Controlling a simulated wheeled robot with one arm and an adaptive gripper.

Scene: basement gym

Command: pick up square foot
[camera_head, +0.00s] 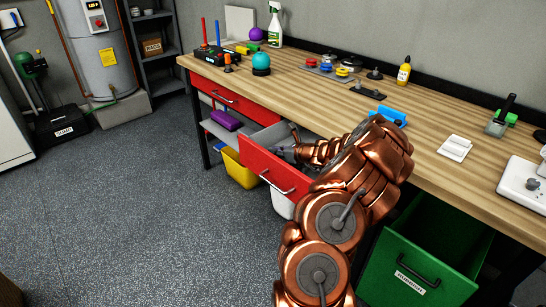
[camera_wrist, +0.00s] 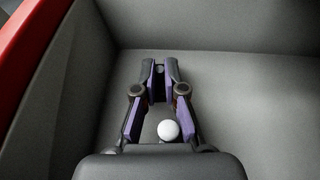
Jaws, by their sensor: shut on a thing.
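My gripper (camera_wrist: 159,82) reaches down into the open red drawer (camera_head: 271,170) under the workbench. In the wrist view its two fingers come close together at the tips, shut on a small dark thing that I take for the square foot. The fingers hide most of it, so its shape cannot be made out. A white ball (camera_wrist: 168,130) shows between the fingers nearer the palm. The drawer's grey inside (camera_wrist: 225,85) looks otherwise bare. In the head view my arm and the drawer front hide the fingertips.
The drawer's red wall (camera_wrist: 22,55) rises at the left of the wrist view. The wooden workbench (camera_head: 330,93) stands above, holding a spray bottle (camera_head: 275,25), a teal round thing (camera_head: 261,63) and a yellow bottle (camera_head: 404,71). A green bin (camera_head: 425,262) stands below at right. The floor at left is clear.

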